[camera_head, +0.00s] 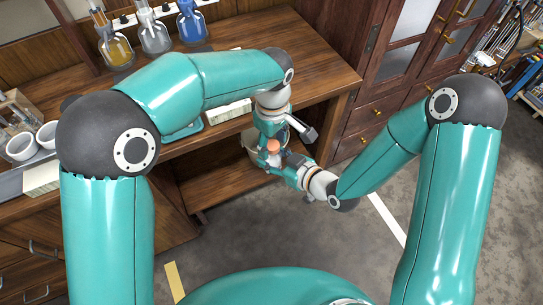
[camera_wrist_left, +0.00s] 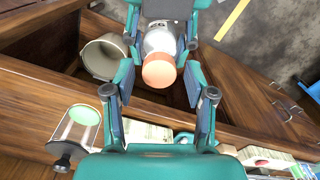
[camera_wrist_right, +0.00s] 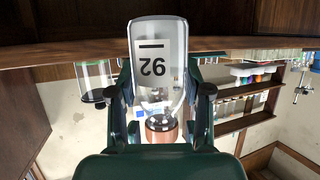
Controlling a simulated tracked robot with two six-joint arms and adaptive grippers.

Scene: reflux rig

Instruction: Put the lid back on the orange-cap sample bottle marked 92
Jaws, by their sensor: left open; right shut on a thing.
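The sample bottle marked 92 (camera_wrist_right: 157,70) is clear with a white label. My right gripper (camera_head: 287,168) is shut on it and holds it upright in the air before the bench. The orange cap (camera_wrist_left: 158,70) sits at the bottle's mouth; it also shows in the head view (camera_head: 273,147) and the right wrist view (camera_wrist_right: 161,130). I cannot tell whether it is tight. My left gripper (camera_wrist_left: 158,88) is open just above the bottle, its fingers on either side of the cap with gaps visible.
A pale bucket (camera_wrist_left: 103,57) stands below, beside the bottle. The wooden bench (camera_head: 315,75) is close behind both grippers. Flasks with yellow (camera_head: 116,50), clear and blue (camera_head: 191,27) contents stand at its back. Open floor (camera_head: 270,230) lies in front.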

